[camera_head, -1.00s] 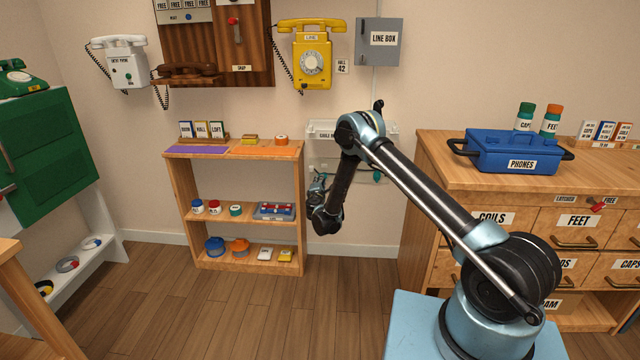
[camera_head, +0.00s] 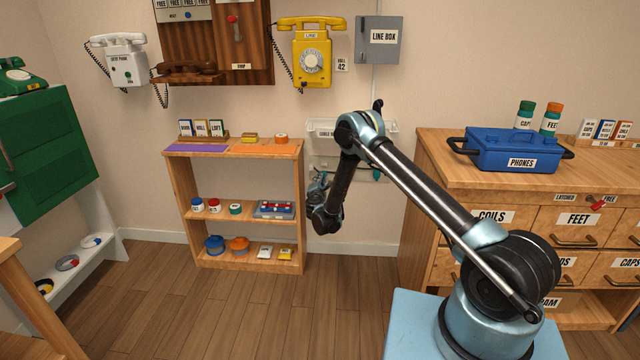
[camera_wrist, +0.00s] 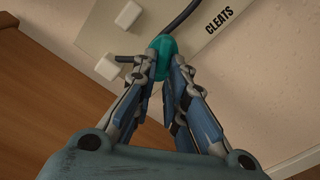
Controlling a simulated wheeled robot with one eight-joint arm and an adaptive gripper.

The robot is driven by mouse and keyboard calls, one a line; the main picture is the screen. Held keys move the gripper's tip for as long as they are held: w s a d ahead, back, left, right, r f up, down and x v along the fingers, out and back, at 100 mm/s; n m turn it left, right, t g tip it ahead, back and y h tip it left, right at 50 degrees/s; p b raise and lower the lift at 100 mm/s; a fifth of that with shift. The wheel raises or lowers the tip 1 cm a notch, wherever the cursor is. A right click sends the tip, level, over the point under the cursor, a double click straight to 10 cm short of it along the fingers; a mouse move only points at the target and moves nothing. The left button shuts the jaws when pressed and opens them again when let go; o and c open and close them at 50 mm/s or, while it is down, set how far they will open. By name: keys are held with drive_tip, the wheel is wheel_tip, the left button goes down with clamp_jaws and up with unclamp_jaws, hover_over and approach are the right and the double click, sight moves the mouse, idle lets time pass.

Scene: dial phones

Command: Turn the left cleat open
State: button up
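The left cleat is a teal piece (camera_wrist: 162,46) on a pale panel (camera_wrist: 100,28) marked CLEATS in the wrist view. A dark cable (camera_wrist: 181,17) runs up from it. My gripper (camera_wrist: 164,62) has its two fingers on either side of the teal piece, seemingly touching it; teal also shows between them. In the head view my gripper (camera_head: 319,182) is at the left part of the wall panel and mostly hides the left cleat. Another teal cleat (camera_head: 377,175) shows to the right, behind my arm.
Two white blocks stick out of the panel, one upper (camera_wrist: 128,15) and one lower (camera_wrist: 107,68). A wooden shelf (camera_head: 298,200) stands close on the left, and a wooden drawer cabinet (camera_head: 430,165) on the right. A white tray (camera_head: 322,128) is above my gripper.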

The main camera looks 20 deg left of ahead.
drive_tip(key=shift+o, duration=1.1)
drive_tip(key=shift+d, duration=0.1)
drive_tip(key=v, duration=0.7)
drive_tip(key=shift+s, duration=0.25)
